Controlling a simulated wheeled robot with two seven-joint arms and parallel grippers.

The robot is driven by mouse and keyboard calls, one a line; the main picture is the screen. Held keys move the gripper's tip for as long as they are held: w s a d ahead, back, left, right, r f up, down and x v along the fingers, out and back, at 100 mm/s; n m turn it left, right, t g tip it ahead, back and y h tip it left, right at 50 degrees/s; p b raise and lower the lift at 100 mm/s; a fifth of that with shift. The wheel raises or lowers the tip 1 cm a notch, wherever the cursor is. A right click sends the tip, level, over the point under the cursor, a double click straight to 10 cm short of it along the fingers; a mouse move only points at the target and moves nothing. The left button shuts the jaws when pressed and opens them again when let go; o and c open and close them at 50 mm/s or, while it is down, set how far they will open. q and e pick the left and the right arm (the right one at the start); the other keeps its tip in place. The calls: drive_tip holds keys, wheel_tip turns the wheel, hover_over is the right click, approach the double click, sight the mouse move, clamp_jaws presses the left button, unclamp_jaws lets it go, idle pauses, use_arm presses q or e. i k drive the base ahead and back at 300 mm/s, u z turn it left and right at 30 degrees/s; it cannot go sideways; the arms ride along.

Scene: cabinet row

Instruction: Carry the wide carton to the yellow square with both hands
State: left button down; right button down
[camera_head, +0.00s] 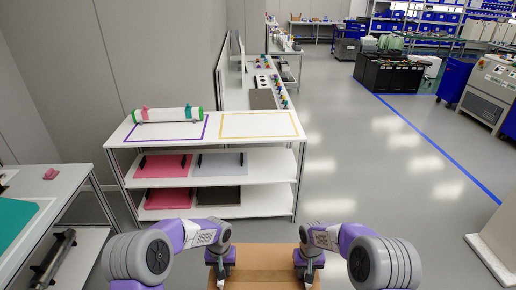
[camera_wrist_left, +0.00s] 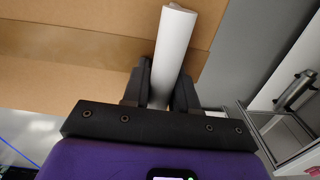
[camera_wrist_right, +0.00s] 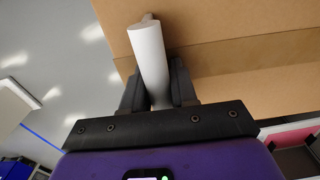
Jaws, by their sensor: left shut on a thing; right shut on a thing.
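The wide carton (camera_head: 262,262) is brown and is held between my two arms at the bottom of the head view. In the left wrist view its side (camera_wrist_left: 90,50) fills the upper left. In the right wrist view its side (camera_wrist_right: 230,60) fills the upper right. My left gripper (camera_wrist_left: 163,90) is shut on a white bar handle of the carton. My right gripper (camera_wrist_right: 155,90) is shut on the other white handle. The yellow square (camera_head: 259,136) is an outline on the right half of the white shelf unit's top, and it is empty. The carton's underside is hidden.
The white shelf unit (camera_head: 210,159) stands ahead. A purple outlined square (camera_head: 150,142) lies left on its top, with a white roll (camera_head: 165,115) behind it. Red and grey trays lie on its shelves. A table (camera_head: 25,230) stands at left. Open floor (camera_head: 380,170) lies to the right.

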sight(258, 127)
drive_tip(key=i, duration=2)
